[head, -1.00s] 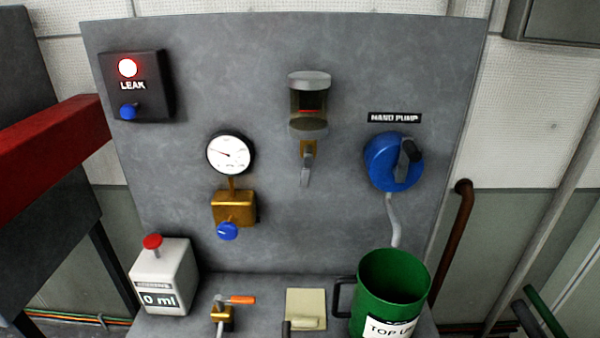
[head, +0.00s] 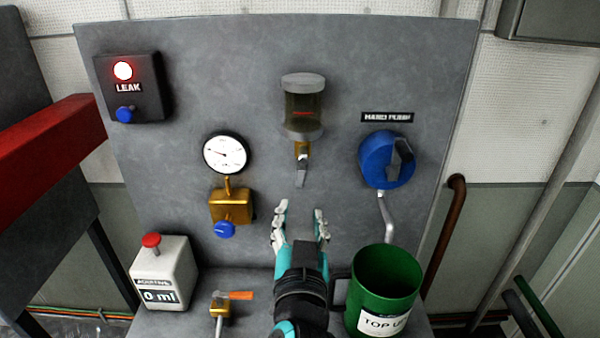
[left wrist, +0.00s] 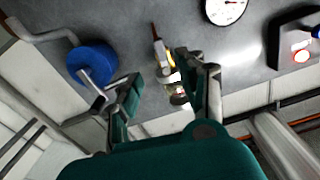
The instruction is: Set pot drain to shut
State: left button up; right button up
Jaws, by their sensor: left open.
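A glass pot (head: 303,106) with a grey cap is mounted on the grey panel. Below it is a brass drain valve (head: 302,149) with a grey lever (head: 301,177) hanging roughly straight down. My left gripper (head: 299,215) is open and empty in the head view, its fingers pointing up just below the lever, with no clear contact. In the left wrist view, my left gripper (left wrist: 160,75) has its fingers spread on either side of the drain valve (left wrist: 168,68), seen from a turned angle; depth is hard to judge. My right gripper is not in view.
A blue hand pump (head: 377,160) is right of the pot, above a green top-up can (head: 384,285). A gauge (head: 226,154) and brass block with blue knob (head: 225,230) are left. The leak lamp (head: 123,71) glows red.

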aim_at(300, 180)
pick_arm(q)
jog(key=w+p, duration=0.3)
jog(key=w, duration=0.8)
jog(key=shift+w+r, duration=0.1)
jog(key=shift+w, duration=0.6)
grip_shut()
